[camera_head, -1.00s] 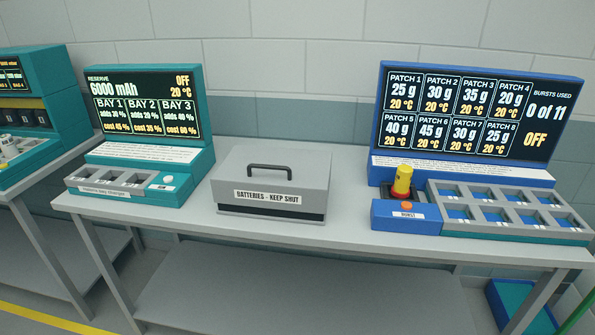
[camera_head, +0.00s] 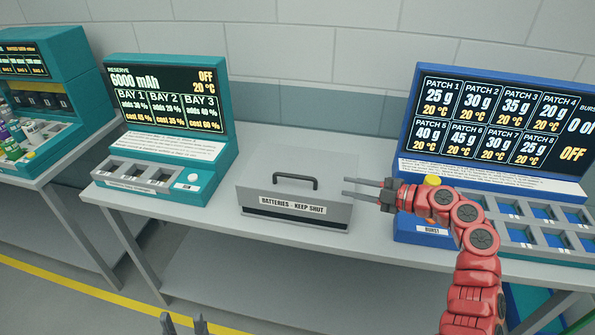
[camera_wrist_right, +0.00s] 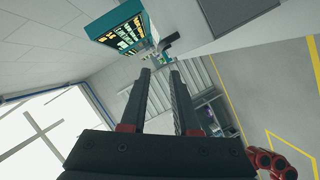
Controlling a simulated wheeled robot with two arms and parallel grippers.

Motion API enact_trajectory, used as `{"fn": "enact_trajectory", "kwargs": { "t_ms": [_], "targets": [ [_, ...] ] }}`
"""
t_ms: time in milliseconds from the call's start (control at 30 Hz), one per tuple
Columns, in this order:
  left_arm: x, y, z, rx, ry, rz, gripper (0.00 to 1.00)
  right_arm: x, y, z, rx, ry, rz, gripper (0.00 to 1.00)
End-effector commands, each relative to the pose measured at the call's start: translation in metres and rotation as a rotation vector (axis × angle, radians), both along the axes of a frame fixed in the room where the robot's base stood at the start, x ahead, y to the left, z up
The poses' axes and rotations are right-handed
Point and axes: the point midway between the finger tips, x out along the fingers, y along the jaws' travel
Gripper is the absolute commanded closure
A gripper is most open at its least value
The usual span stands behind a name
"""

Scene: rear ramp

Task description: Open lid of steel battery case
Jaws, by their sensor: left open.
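The grey steel battery case (camera_head: 262,187) sits shut on the bench, labelled "BATTERIES - KEEP SHUT", with a dark handle (camera_head: 296,182) on its lid. My right gripper (camera_head: 347,188) is open and empty just right of the case, fingers pointing left toward the handle. In the right wrist view its two fingers (camera_wrist_right: 158,78) are apart with nothing between them; a dark bar that looks like the handle (camera_wrist_right: 168,41) lies beyond the tips. My left gripper (camera_head: 184,322) is open at the bottom edge, below the bench front, well away from the case; only its fingertips show.
A teal bay charger (camera_head: 185,165) with a screen stands left of the case. A blue patch station (camera_head: 408,178) stands at right, partly behind my right arm, with a yellow-topped lever (camera_head: 432,180) and a tray (camera_head: 555,238). Bare bench (camera_head: 225,208) lies between the charger and case.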

Motion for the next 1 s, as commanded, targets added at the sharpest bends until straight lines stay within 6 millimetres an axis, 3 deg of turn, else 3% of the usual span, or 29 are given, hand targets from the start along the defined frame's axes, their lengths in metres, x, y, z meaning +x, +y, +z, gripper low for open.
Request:
{"fn": "enact_trajectory", "kwargs": {
  "t_ms": [600, 1000],
  "targets": [
    [0.0, 0.0, 0.038, 0.0, 0.0, 0.0, 0.5, 0.076, 0.108, -0.025, 0.008, -0.001, 0.007, 0.7],
    [0.0, 0.0, 0.042, 0.0, -0.001, 0.0, 0.5, 0.096, 0.135, -0.036, 0.002, -0.003, 0.005, 0.7]
  ]
}}
